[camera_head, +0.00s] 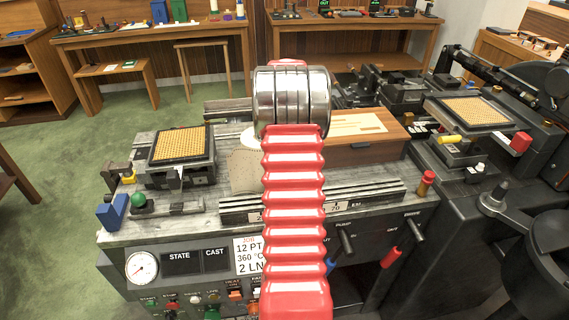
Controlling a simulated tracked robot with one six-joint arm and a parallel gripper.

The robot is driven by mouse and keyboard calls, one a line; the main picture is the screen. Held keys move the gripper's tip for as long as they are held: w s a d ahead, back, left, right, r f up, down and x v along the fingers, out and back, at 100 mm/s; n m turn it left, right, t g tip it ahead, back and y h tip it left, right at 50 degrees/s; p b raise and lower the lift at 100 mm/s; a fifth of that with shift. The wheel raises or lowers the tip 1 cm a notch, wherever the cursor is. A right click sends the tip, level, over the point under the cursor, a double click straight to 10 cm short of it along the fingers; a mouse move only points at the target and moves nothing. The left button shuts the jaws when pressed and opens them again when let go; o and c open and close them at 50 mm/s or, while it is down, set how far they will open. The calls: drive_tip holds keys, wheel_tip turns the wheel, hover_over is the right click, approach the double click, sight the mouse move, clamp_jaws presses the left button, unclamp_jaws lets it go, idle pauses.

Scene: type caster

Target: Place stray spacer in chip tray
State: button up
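My red ribbed arm (294,220) with its polished metal joint (291,100) rises through the middle of the view and covers part of the machine. My gripper does not show; no fingers are visible. I cannot make out the stray spacer. No part is clearly marked as the chip tray. A wooden box (366,156) with a pale patterned top stands just right of my arm. A pale grey-beige plate (245,172) and a whitish rounded piece (248,137) show just left of my arm, partly hidden by it.
A gridded brass-coloured matrix (180,144) sits in a dark frame at left, another (474,111) at right. A long dark rail (370,194) runs across the front. Levers (398,247) and a dark wheel (545,258) stand at right. Wooden benches (150,42) line the back; green floor is open at left.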

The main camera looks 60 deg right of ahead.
drive_tip(key=shift+c, duration=0.4)
clamp_jaws()
idle(0.4)
